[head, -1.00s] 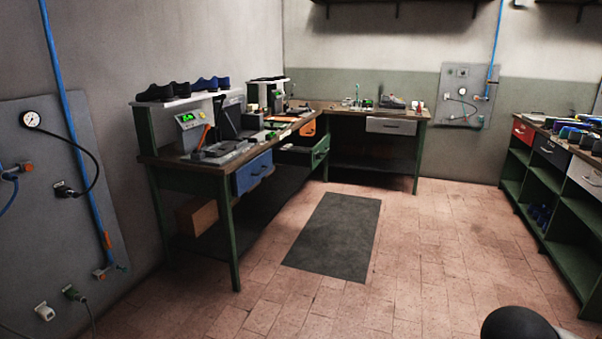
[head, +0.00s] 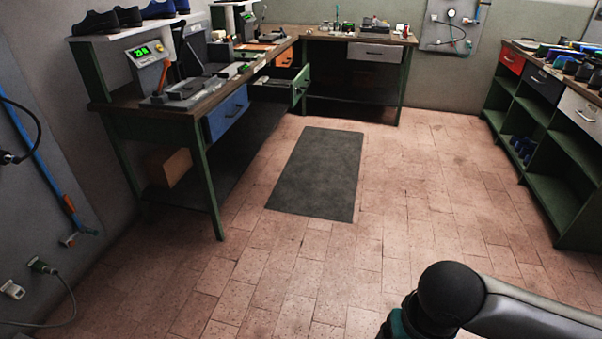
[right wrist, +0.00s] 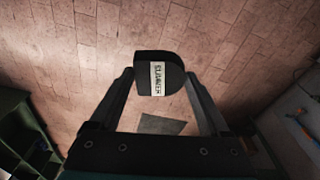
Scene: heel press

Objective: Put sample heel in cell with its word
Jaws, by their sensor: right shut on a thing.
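In the right wrist view my right gripper (right wrist: 160,88) is shut on a black shoe heel (right wrist: 145,62). The heel carries a white label (right wrist: 157,78) with a dark printed word, turned sideways and too small to read surely. The gripper holds the heel above the tiled floor. In the head view only part of my right arm shows at the lower right; its gripper and the heel are outside that view. My left gripper is in neither view. No cells with words can be made out.
A green workbench (head: 158,113) with a press, shoes and a blue drawer (head: 226,112) stands at left. An open green drawer (head: 287,88) juts out. A shelf unit (head: 552,152) stands at right. The floor around the dark mat (head: 316,172) is clear.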

